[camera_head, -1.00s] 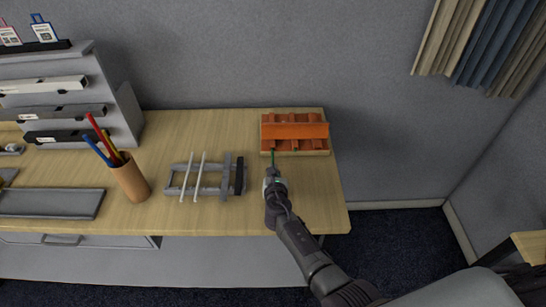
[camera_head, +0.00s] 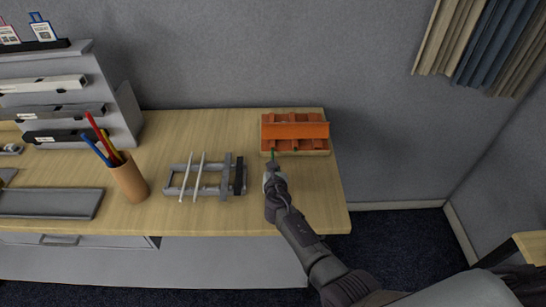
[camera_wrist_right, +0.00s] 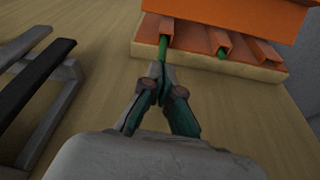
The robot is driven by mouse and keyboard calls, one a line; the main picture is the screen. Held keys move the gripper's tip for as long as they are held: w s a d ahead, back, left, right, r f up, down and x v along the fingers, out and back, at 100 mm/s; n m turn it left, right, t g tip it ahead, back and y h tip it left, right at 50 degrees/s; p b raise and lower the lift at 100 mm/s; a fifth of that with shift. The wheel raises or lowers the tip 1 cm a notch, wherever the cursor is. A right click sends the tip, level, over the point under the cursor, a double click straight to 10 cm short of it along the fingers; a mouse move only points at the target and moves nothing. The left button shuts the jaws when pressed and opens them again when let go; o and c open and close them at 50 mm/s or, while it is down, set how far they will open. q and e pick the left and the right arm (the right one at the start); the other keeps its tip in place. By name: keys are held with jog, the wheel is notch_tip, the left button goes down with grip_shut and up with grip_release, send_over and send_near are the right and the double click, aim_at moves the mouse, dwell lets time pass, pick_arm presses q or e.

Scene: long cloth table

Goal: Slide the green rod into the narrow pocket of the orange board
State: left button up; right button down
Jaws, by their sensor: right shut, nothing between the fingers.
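The orange board (camera_head: 295,130) stands on a pale wooden base at the table's back right, with several pockets facing me. A green rod (camera_wrist_right: 163,46) lies in the left pocket in the right wrist view, its near end at the pocket's mouth. Green also shows in the pocket to its right (camera_wrist_right: 221,53). Which pocket is the narrow one I cannot tell. My right gripper (camera_wrist_right: 161,78) is shut, with its fingertips just in front of the rod's near end; nothing is gripped. It also shows in the head view (camera_head: 272,168). My left gripper is not in view.
A grey rack (camera_head: 205,178) with two white rods and a black bar lies left of my right gripper. A brown cup (camera_head: 130,180) with coloured pens stands farther left. The table's right edge is close to the board.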

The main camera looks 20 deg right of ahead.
aim_at(273, 157)
jog(key=shift+w+d+b, duration=0.25)
jog(key=shift+w+b, duration=0.15)
jog(key=shift+w, duration=0.45)
jog(key=shift+w+d+b, duration=0.25)
jog(key=shift+w+b, duration=0.15)
jog(key=shift+w, duration=0.4)
jog(key=shift+s, duration=0.15)
